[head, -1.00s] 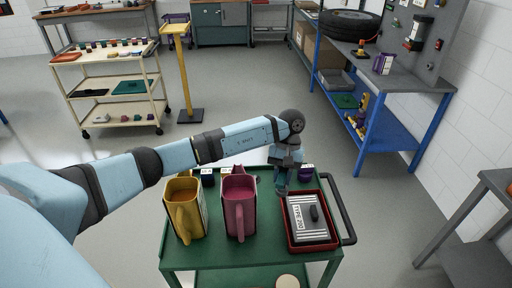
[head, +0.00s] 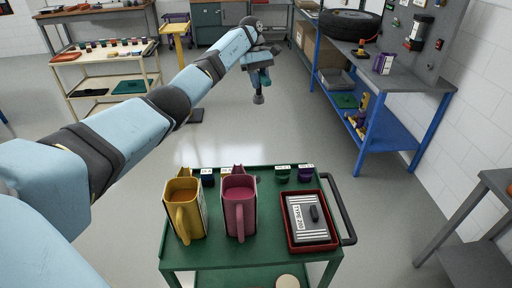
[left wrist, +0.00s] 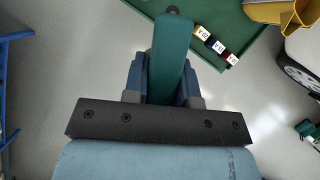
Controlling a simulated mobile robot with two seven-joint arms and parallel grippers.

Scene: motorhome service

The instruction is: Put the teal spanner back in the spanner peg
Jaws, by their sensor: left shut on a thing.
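My left gripper (head: 262,78) is raised in the air beyond the far edge of the green cart, with floor behind it in the head view. It is shut on the teal spanner (left wrist: 172,60), which stands out between the two blue fingers in the left wrist view and has a dark end. In the head view a dark end (head: 258,98) hangs just below the fingers; most of the spanner is hidden there. I cannot pick out the spanner peg in either view. My right gripper is not in view.
The green cart (head: 258,251) carries a yellow jug (head: 184,208), a pink jug (head: 239,207), several small labelled pots and a red tray (head: 333,242). A blue-framed bench (head: 415,95) with a tool panel stands right, a cream shelf cart (head: 110,100) left.

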